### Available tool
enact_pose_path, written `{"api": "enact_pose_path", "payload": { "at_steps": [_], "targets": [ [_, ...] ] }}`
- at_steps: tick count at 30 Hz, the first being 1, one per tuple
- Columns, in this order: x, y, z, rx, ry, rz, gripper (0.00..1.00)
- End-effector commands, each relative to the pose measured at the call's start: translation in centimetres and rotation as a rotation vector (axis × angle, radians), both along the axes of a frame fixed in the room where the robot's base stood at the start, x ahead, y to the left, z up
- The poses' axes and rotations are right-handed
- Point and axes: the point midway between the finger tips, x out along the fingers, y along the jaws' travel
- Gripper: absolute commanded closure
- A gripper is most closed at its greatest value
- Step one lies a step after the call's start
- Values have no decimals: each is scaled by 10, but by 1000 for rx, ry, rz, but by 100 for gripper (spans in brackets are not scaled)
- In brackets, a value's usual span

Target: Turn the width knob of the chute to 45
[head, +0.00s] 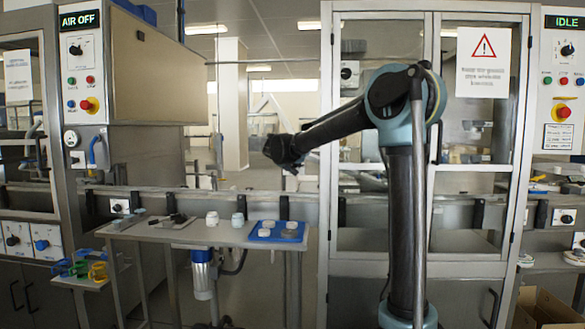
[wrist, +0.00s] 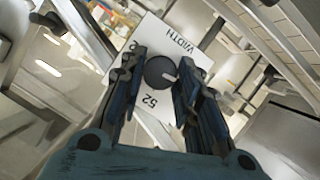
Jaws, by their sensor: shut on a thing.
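The width knob (wrist: 158,73) is a round dark knob on a white plate (wrist: 203,62) marked WIDTH in the wrist view. My gripper (wrist: 158,68) is shut on the knob, one finger on each side of it. A pale pointer mark on the knob points to the right, towards the right finger. The number 52 is readable below the knob; another number at the upper left is partly covered by a finger, and 45 cannot be read. In the head view my gripper (head: 285,152) is left of centre; the knob cannot be made out there.
A grey side table (head: 190,232) stands below and left of my gripper, with a blue tray (head: 262,238) of pale round pieces and white jars (head: 238,220). A glazed cabinet (head: 470,180) stands at the right. A panel (head: 80,80) reading AIR OFF is at the left.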

Motion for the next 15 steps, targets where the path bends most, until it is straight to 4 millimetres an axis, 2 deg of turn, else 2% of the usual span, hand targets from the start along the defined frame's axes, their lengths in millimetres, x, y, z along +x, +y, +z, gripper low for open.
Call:
{"api": "enact_pose_path", "payload": {
  "at_steps": [6,15],
  "targets": [
    [-1,1,-2,-116,7,-2,93],
    [0,2,-2,-189,9,0,93]
  ]
}}
